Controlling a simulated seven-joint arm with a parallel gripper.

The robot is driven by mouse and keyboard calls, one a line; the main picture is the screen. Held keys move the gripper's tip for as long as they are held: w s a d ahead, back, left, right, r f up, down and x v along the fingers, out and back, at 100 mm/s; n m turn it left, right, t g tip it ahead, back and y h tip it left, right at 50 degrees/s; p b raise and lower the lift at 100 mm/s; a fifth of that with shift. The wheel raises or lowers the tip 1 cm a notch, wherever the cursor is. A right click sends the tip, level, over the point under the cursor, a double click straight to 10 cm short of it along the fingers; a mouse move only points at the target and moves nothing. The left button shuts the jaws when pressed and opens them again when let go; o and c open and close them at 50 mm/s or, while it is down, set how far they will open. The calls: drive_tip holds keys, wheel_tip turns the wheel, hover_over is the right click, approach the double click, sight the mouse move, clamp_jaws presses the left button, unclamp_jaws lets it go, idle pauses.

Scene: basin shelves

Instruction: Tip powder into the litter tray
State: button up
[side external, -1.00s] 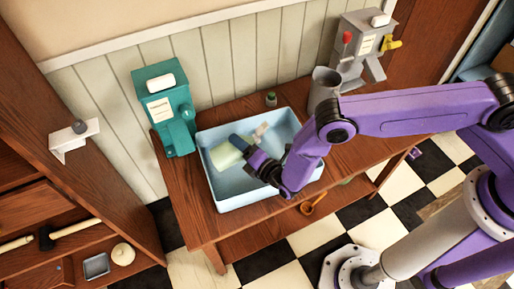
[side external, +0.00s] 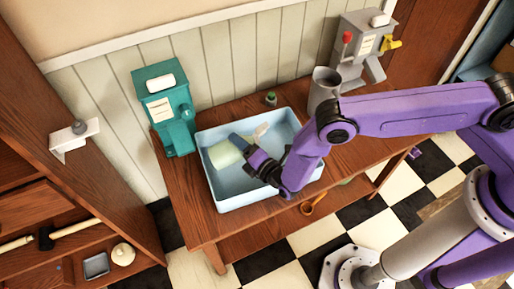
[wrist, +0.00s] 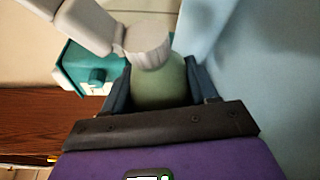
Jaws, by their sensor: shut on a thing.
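The litter tray (side external: 232,201) is a light blue, open basin on the wooden table. My gripper (side external: 243,150) is over the tray's inside, shut on a pale green container (side external: 225,154). The container lies tilted on its side within the tray's outline; I cannot tell whether it touches the tray. In the wrist view the green container (wrist: 160,88) sits between my dark fingers (wrist: 160,98), with a ribbed whitish cap or spout (wrist: 145,42) at its far end. No powder can be made out. My gripper hides part of the tray floor.
A teal dispenser (side external: 170,112) stands just left of the tray. A small dark bottle (side external: 270,99) stands behind it. A grey cup (side external: 323,88) and grey machine (side external: 358,50) stand to the right. Wooden shelves (side external: 60,160) are at the left. Bare tabletop (side external: 190,200) shows left of the tray.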

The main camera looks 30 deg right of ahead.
drive_tip(key=shift+a+r+m+t, duration=0.2)
drive_tip(key=shift+r+m+t, duration=0.15)
drive_tip(key=shift+m, duration=0.15)
idle(1.2)
drive_tip(key=shift+r+m, duration=0.3)
drive_tip(key=shift+m, duration=0.2)
idle(2.0)
drive_tip(key=shift+f+n, duration=0.3)
drive_tip(key=shift+n, duration=0.2)
drive_tip(key=shift+d+f+n, duration=0.35)
drive_tip(key=shift+f+n, duration=0.15)
drive_tip(key=shift+n, duration=0.3)
drive_tip(key=shift+d+f+n+g+h, duration=0.2)
drive_tip(key=shift+f+n+g+h, duration=0.5)
drive_tip(key=shift+n, duration=0.5)
drive_tip(key=shift+d+r+n+g+h, duration=0.2)
drive_tip(key=shift+r+n+g+h, duration=0.2)
drive_tip(key=shift+n, duration=0.5)
drive_tip(key=shift+r+n+h, duration=0.2)
drive_tip(key=shift+n+h, duration=0.1)
drive_tip(key=shift+n, duration=0.2)
drive_tip(key=shift+a+r+n+g+h, duration=0.2)
drive_tip(key=shift+a+n+g+h, duration=0.15)
drive_tip(key=shift+a+n+h, duration=0.55)
drive_tip(key=shift+w+a+f+n+h, duration=0.1)
drive_tip(key=shift+a+n+h, duration=0.25)
drive_tip(key=shift+n, duration=0.4)
drive_tip(key=shift+a+f+n+h, duration=0.1)
drive_tip(key=shift+a+n+h, duration=0.1)
drive_tip(key=shift+n+h, duration=0.4)
